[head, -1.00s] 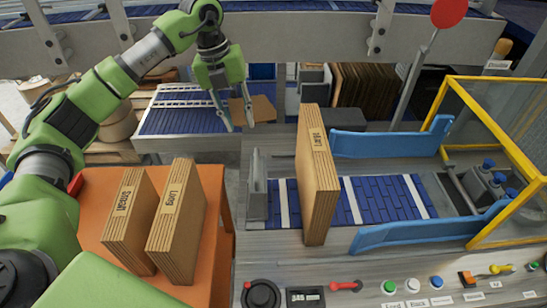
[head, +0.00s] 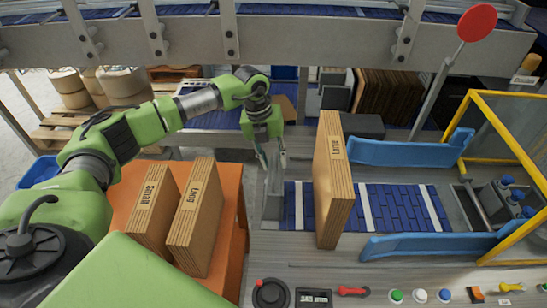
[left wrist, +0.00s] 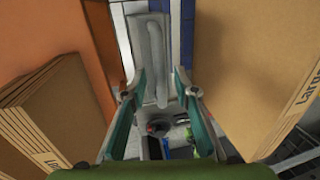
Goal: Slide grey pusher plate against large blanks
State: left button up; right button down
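The grey pusher plate (head: 273,192) stands upright at the left end of the blue belt. The large blanks (head: 331,190), a thick brown upright stack, stand on the belt to its right, with a gap between. My left gripper (head: 273,165) is open, pointing down at the plate's top, with a finger to either side in the picture. In the left wrist view, the plate (left wrist: 148,40) shows between and beyond the open fingers (left wrist: 160,72), and the large blanks (left wrist: 245,70) fill the right side. Contact with the plate cannot be told. My right gripper is not in view.
Small blanks (head: 152,205) and long blanks (head: 194,225) stand on an orange table (head: 232,200) at left. Blue side guides (head: 405,152) flank the belt (head: 405,205) on the right. A yellow frame (head: 510,135) stands beyond. Buttons (head: 420,296) line the front panel.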

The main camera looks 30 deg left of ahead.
pick_arm(q)
jog(key=shift+f, duration=0.15)
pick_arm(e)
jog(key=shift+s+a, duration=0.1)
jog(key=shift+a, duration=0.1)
